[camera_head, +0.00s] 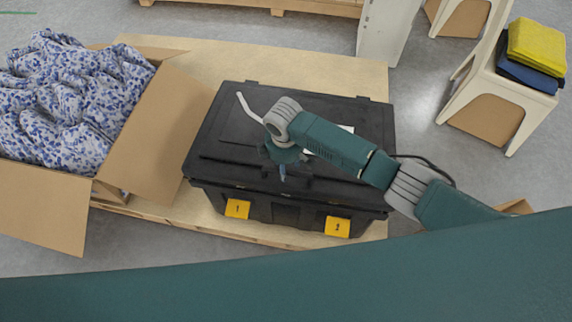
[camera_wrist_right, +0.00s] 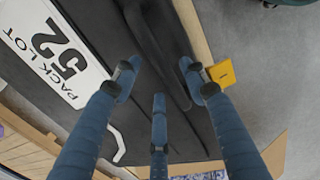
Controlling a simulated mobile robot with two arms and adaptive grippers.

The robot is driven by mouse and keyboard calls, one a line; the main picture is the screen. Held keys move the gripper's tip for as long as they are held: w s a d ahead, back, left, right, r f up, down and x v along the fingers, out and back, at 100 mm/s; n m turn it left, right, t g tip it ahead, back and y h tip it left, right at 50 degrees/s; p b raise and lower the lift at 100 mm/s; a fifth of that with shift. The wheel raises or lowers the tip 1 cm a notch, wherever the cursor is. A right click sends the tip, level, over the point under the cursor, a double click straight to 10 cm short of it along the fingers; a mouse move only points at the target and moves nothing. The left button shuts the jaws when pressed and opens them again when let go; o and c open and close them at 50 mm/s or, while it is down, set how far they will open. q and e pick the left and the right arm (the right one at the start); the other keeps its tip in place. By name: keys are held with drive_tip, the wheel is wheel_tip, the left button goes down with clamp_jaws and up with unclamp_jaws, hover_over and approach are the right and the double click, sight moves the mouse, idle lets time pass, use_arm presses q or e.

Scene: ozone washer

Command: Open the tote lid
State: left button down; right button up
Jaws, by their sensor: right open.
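The black tote (camera_head: 215,150) stands on a wooden pallet with its lid (camera_head: 325,108) down. Two yellow numbered tags, the left (camera_head: 237,208) and the right (camera_head: 337,226), sit on its front side. My right gripper (camera_head: 284,168) hangs over the front half of the lid. In the right wrist view its blue fingers (camera_wrist_right: 157,82) are spread with nothing between them, above the dark ridged lid (camera_wrist_right: 95,25). A white "PACK LOT 52" label (camera_wrist_right: 55,50) lies on the lid, and one yellow tag (camera_wrist_right: 222,73) shows beyond the edge. I cannot tell whether the fingers touch the lid. My left gripper is out of view.
An open cardboard box (camera_head: 160,130) with blue-and-white floral cloth (camera_head: 70,100) stands close left of the tote. A white bent bar (camera_head: 248,106) shows above the lid. A pale chair (camera_head: 500,95) with folded yellow and blue cloths (camera_head: 537,47) is at right.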

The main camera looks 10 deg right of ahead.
drive_tip(key=shift+c, duration=0.3)
clamp_jaws()
drive_tip(key=shift+w+d+r, duration=0.1)
drive_tip(key=shift+w+r, duration=0.15)
drive_tip(key=shift+r, duration=0.1)
drive_tip(key=shift+w+d+r, duration=0.1)
drive_tip(key=shift+w+r, duration=0.1)
drive_tip(key=shift+r, duration=0.1)
drive_tip(key=w+d+r+p, duration=0.1)
drive_tip(key=w+r+p, duration=0.1)
drive_tip(key=r, duration=0.4)
drive_tip(key=w+d+r+g+p, duration=0.1)
drive_tip(key=w+r+p, duration=0.1)
drive_tip(key=w+r, duration=0.2)
drive_tip(key=shift+w+r, duration=0.25)
drive_tip(key=shift+r, duration=0.6)
drive_tip(key=shift+s, duration=0.1)
